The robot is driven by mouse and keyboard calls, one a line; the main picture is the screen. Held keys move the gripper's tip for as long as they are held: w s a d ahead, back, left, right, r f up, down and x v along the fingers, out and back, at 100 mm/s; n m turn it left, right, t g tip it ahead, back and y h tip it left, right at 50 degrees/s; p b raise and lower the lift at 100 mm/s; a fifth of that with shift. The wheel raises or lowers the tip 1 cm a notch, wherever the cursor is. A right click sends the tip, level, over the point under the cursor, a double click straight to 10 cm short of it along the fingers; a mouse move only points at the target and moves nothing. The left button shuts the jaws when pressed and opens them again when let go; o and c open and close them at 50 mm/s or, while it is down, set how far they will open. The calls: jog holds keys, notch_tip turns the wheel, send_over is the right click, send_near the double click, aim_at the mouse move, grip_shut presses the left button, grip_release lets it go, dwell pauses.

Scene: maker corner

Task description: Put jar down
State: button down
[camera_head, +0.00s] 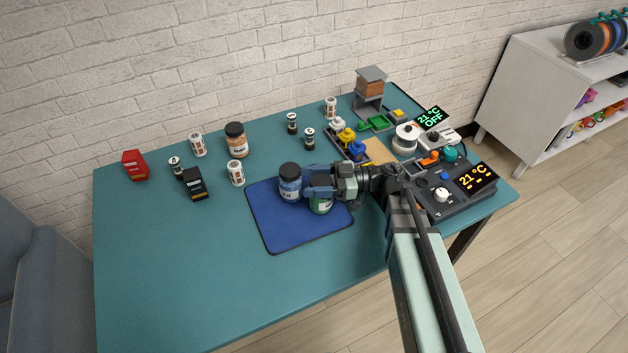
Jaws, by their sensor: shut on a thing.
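My gripper (318,187) reaches in from the right and is shut on a jar with a green body (322,206) and a dark lid. The fingers cover much of its upper part. The jar looks upright over the right part of the blue mat (285,236); I cannot tell whether its base touches the mat. A blue jar with a dark lid (290,184) stands upright on the mat just left of my gripper, very close to it.
An orange-brown jar (236,139), a white patterned can (236,173), a black box (195,184) and a red box (134,165) stand behind and left of the mat. A black control unit (453,193) stands at right. The table's front left (170,270) is clear.

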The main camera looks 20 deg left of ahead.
jog(key=shift+f, duration=0.1)
jog(key=shift+c, duration=0.9)
grip_release()
jog(key=shift+d, duration=0.1)
jog(key=v, duration=0.4)
jog(key=shift+w+d, duration=0.2)
notch_tip(320, 180, up, 5)
jog(key=shift+d+r, duration=0.2)
jog(key=shift+r, duration=0.95)
